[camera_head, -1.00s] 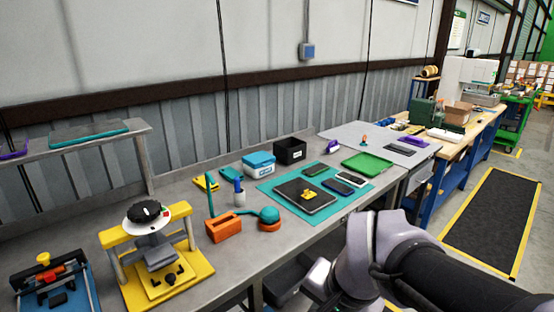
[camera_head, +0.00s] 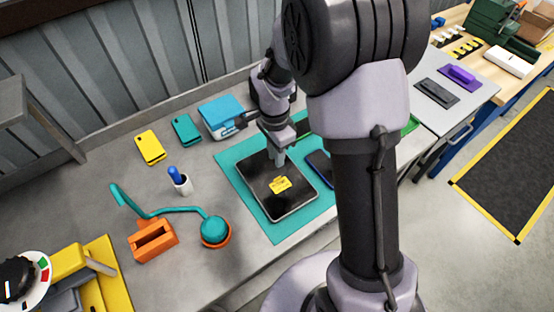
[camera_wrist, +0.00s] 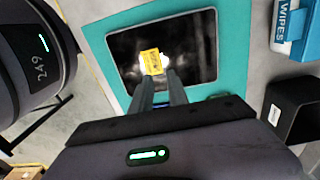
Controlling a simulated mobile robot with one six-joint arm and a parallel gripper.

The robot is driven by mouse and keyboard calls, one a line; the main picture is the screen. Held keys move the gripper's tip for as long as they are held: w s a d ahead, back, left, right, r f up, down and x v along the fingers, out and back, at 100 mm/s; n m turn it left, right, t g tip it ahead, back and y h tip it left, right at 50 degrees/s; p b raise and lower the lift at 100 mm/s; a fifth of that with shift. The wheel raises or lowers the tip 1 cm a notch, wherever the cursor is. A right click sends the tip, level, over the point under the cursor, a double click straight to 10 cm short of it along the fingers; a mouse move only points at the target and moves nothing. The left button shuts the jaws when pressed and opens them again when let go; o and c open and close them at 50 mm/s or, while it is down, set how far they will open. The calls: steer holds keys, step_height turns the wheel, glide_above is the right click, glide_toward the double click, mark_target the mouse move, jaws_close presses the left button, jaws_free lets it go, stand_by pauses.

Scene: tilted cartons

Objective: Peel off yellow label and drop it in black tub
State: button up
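The yellow label (camera_head: 280,184) lies on the dark screen of a tablet (camera_head: 262,203). In the wrist view the label (camera_wrist: 153,62) is just beyond my fingertips, with the tablet's screen (camera_wrist: 125,45) around it. My gripper (camera_head: 280,160) points down over the tablet, a little behind the label. Its two fingers (camera_wrist: 160,80) stand apart with nothing between them, so it is open and empty. The black tub (camera_wrist: 297,110) shows at the right of the wrist view, with a white tag on its side. In the head view my arm hides most of the tub.
The tablet lies on a teal mat (camera_head: 233,160). A blue and white wipes box (camera_head: 222,117) stands behind it.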

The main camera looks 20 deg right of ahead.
mark_target(277, 178)
steer(key=f+b, duration=0.3)
steer(key=f, duration=0.2)
steer(key=f+b, duration=0.4)
steer(key=shift+s+f, duration=0.2)
steer(key=shift+f, duration=0.15)
steer(key=shift+r, duration=0.15)
steer(key=shift+c, duration=0.3)
steer(key=shift+d, duration=0.1)
jaws_close()
step_height(277, 178, up, 8)
steer(key=p, duration=0.6)
steer(key=shift+w, duration=0.15)
